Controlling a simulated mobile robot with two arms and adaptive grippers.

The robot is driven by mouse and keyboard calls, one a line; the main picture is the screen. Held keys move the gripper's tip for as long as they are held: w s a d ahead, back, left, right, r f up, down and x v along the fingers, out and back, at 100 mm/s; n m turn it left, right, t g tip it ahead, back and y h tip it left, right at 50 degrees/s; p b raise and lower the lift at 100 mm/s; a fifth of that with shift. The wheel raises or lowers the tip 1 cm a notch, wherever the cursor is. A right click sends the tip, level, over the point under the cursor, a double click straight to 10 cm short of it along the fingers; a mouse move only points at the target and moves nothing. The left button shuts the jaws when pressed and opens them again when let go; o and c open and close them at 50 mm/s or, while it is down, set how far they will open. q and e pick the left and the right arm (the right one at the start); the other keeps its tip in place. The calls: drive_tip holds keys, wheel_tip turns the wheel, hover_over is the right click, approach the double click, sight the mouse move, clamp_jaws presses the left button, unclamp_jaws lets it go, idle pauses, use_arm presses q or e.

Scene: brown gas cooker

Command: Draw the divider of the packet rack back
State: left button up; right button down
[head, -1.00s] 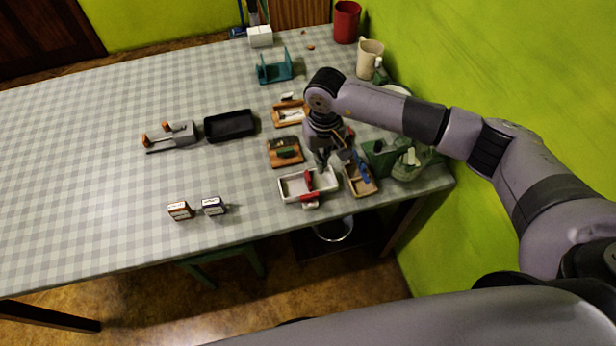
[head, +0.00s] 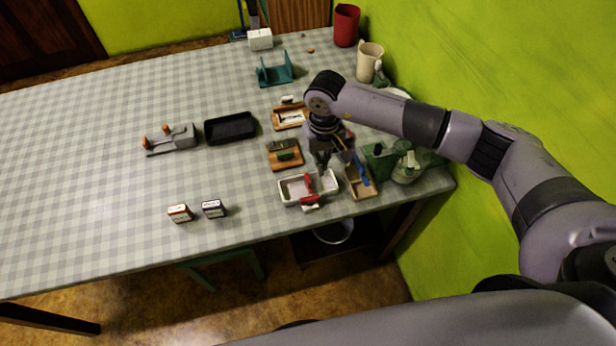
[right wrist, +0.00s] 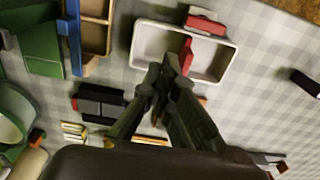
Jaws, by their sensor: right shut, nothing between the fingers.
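A white tray-like rack (head: 285,191) stands near the table's front edge. A red upright piece (head: 308,182), which looks like its divider, stands across the inside. In the right wrist view the white rack (right wrist: 146,40) shows with the red divider (right wrist: 187,55) between two compartments. My right gripper (head: 323,166) reaches down over the rack's back side. It is shut and empty, and its tips (right wrist: 172,62) show close beside the divider; I cannot tell whether they touch it. My left gripper is not in view.
A wooden tray with a blue piece (head: 362,171) stands close right of the rack. A wooden board with a green block (head: 287,156) lies behind it. Two small boxes, one orange (head: 180,213) and one dark (head: 213,208), stand left. The table's left part is clear.

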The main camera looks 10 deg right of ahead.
sight(308, 184)
idle(0.5)
drive_tip(key=shift+a+b, duration=0.3)
drive_tip(key=shift+b, duration=0.1)
drive_tip(key=shift+f, duration=0.1)
drive_tip(key=shift+f+b, duration=1.75)
drive_tip(key=shift+b, duration=0.45)
drive_tip(key=shift+a, duration=0.1)
